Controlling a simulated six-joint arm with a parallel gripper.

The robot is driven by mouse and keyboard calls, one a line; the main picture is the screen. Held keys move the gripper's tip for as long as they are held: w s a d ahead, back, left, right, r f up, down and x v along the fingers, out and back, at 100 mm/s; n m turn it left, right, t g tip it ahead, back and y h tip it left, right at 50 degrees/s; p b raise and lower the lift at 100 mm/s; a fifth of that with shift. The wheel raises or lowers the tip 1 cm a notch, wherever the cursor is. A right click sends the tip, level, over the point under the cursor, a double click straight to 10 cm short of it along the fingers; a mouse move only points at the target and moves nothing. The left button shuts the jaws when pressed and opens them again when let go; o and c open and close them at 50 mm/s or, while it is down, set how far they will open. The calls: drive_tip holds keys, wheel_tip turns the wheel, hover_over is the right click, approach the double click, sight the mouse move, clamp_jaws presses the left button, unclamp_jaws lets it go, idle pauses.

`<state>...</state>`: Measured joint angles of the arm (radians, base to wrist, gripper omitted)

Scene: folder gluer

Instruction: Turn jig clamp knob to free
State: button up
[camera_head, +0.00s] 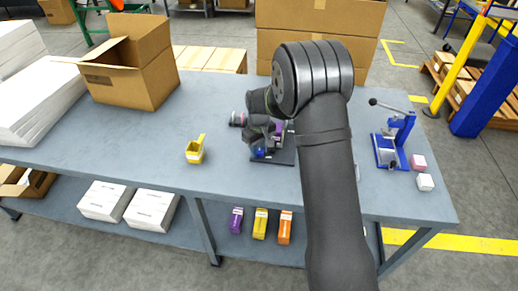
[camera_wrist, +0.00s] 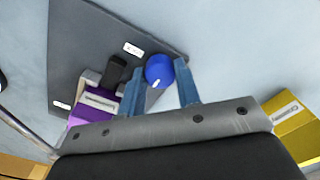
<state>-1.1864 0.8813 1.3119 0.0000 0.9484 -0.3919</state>
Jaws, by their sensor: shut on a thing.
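The jig is a dark flat plate (camera_wrist: 85,40) on the bench with small white labels; it also shows under my arm in the head view (camera_head: 284,161). Its round blue clamp knob (camera_wrist: 157,68) carries a pale mark on its near side. My gripper (camera_wrist: 160,80) has one blue-grey finger on each side of the knob and is shut on it. In the head view my gripper (camera_head: 263,147) hides most of the jig. A purple carton (camera_wrist: 93,104) sits at the jig beside the left finger, next to a black block (camera_wrist: 115,69).
A yellow carton (camera_head: 195,151) stands on the bench left of the jig. An open cardboard box (camera_head: 135,75) is at the back left. Bench between is clear.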

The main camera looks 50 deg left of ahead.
sight(259, 151)
idle(0.4)
drive_tip(key=o, duration=1)
drive_tip(key=shift+c, duration=0.2)
wheel_tip(259, 151, up, 17)
drive_tip(key=shift+r, duration=0.2)
drive_tip(key=shift+f, duration=0.1)
wheel_tip(259, 151, down, 17)
drive_tip(key=shift+f, duration=0.15)
idle(0.3)
